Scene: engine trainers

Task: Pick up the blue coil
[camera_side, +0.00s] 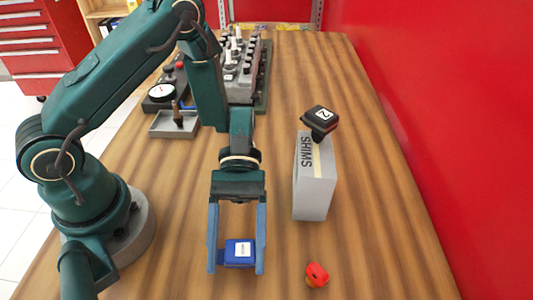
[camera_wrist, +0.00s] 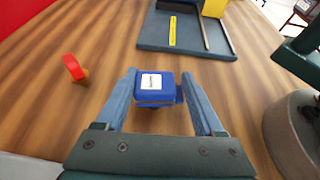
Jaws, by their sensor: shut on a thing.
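The blue coil (camera_side: 239,252) is a small blue block with a white label, near the front of the wooden table in the side view. My gripper (camera_side: 237,268) reaches down over it with one blue finger on each side. The coil also shows between the fingertips in the wrist view (camera_wrist: 155,88), label facing up. My gripper (camera_wrist: 157,82) is shut on the coil. I cannot tell from these frames whether the coil touches the table.
A red part (camera_side: 317,273) lies at the front right. A grey tray (camera_side: 160,126), a dial gauge (camera_side: 161,92) and an engine block (camera_side: 240,85) are behind.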

